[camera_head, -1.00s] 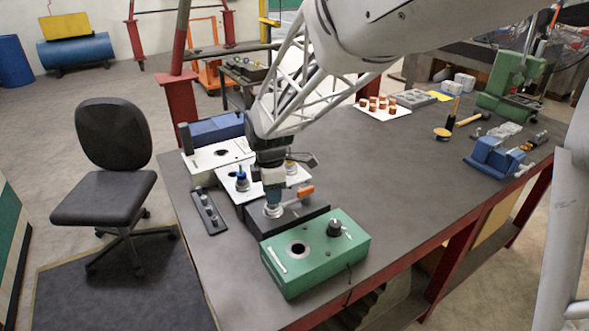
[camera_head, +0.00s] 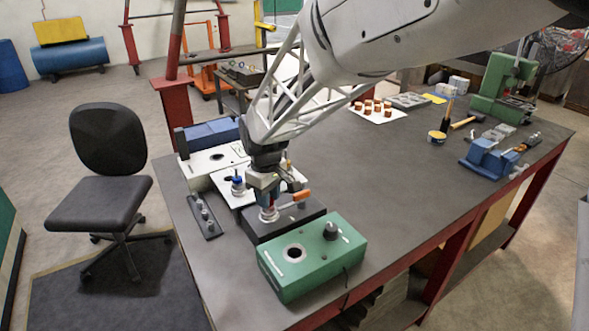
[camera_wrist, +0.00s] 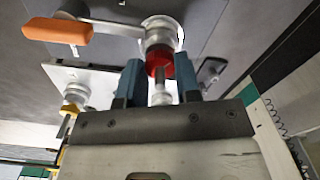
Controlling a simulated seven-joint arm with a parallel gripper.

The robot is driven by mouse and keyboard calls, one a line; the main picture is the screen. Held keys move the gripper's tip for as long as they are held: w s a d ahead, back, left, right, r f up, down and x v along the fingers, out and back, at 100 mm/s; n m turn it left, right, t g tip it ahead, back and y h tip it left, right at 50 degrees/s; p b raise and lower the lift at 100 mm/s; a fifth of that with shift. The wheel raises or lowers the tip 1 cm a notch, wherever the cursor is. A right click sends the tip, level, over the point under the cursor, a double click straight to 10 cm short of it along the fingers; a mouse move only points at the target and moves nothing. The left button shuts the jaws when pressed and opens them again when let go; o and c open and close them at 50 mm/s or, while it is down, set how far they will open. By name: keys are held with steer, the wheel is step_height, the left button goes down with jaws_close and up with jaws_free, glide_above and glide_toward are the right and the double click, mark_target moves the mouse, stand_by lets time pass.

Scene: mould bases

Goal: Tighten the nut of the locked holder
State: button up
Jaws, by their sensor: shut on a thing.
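The black base block (camera_head: 262,232) stands between the white base and the green base. A silver holder with a red nut (camera_head: 268,209) is upright in its socket; the red nut also shows in the wrist view (camera_wrist: 159,62). A lever with an orange handle (camera_head: 301,195) reaches out beside this holder and shows in the wrist view too (camera_wrist: 58,30). My gripper (camera_head: 268,197) points down over the holder. In the wrist view its two blue fingers (camera_wrist: 160,84) are shut around the top of the holder at the red nut. The fingers partly hide the contact.
The green base (camera_head: 325,265) with an empty hole and a black knob is in front. A white base (camera_head: 226,197) with a blue-topped holder (camera_head: 237,185) stands behind. A dark rack strip (camera_head: 203,216) lies at the left. The table's middle right is clear.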

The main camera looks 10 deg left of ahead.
steer(key=m, duration=0.4)
steer(key=shift+r+m, duration=0.1)
steer(key=shift+m, duration=0.2)
steer(key=m, duration=0.3)
steer(key=shift+m, duration=0.4)
steer(key=m, duration=0.3)
steer(key=shift+m, duration=2.2)
steer(key=o, duration=0.9)
steer(key=shift+o, duration=0.2)
steer(key=shift+r, duration=3.9)
